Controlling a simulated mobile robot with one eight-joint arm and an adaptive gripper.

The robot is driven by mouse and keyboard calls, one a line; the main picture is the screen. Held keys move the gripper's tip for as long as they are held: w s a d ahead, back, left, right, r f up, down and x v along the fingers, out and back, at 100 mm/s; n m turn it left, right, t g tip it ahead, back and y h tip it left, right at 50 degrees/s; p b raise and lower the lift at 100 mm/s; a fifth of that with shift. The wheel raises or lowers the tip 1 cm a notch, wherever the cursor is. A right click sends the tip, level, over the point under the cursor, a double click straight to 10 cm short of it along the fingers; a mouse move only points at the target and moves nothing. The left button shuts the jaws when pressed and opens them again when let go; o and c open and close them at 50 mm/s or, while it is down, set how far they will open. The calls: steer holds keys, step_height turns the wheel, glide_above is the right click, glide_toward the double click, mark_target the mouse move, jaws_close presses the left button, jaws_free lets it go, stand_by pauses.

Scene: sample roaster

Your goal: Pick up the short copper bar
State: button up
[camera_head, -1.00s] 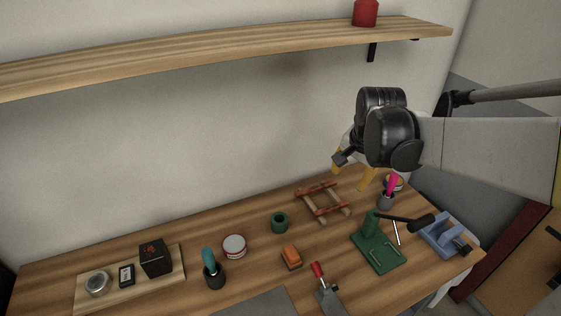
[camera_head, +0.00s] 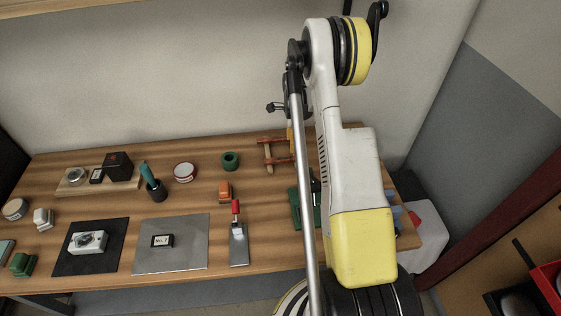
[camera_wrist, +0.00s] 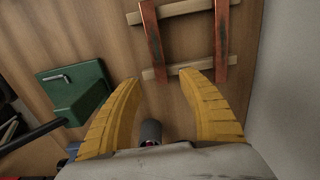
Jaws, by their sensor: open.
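Two copper-coloured bars lie across a pale wooden rack (camera_wrist: 184,8) in the wrist view, a left bar (camera_wrist: 152,42) and a right bar (camera_wrist: 222,45). Both reach the top edge of that view, so I cannot tell which is shorter. In the head view the bars (camera_head: 272,139) and rack (camera_head: 268,153) show at the back right of the table, partly hidden by my arm. My gripper (camera_wrist: 162,85) is open and empty, its yellow fingers apart, with its tips near the lower ends of the bars. In the head view it is mostly hidden behind my arm.
A green stand (camera_wrist: 75,92) is left of my fingers, and a dark cylindrical cup (camera_wrist: 151,132) shows between them. The wall (camera_wrist: 290,90) is close on the right. An orange block (camera_head: 225,191) and a green ring (camera_head: 230,160) stand left of the rack.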

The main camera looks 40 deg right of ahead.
mark_target(291, 158)
steer(key=f+b, duration=0.3)
steer(key=f, duration=0.5)
steer(key=shift+a+f, duration=0.2)
steer(key=shift+r, duration=0.1)
jaws_close()
